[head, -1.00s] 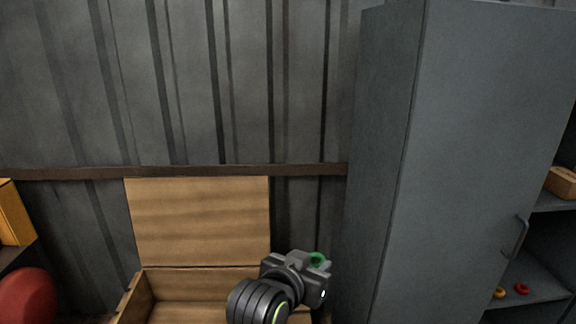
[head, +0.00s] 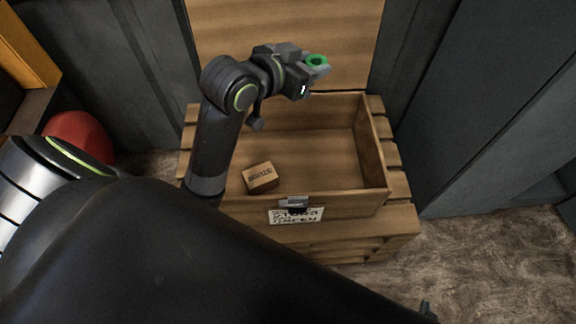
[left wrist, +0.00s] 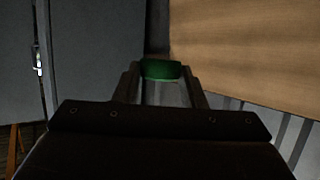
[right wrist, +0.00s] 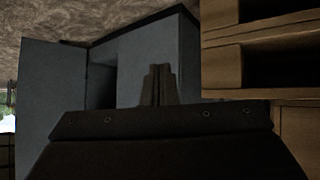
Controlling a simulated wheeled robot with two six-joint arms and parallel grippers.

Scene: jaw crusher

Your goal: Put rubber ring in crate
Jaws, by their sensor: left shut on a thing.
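My left gripper (head: 308,74) is shut on a green rubber ring (head: 317,60) and holds it above the back right part of the crate. The green ring also shows between the fingertips in the left wrist view (left wrist: 161,69). The wooden crate (head: 375,165) stands open with its lid raised at the back. A label is fixed to the crate's front. My right gripper (right wrist: 159,84) shows only in the right wrist view; its fingers are together with nothing seen between them.
The raised lid (head: 285,40) stands behind the left gripper. A grey cabinet (head: 500,110) is to the right of the crate. A red rounded object (head: 78,135) is at the left. Most of the crate floor is bare.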

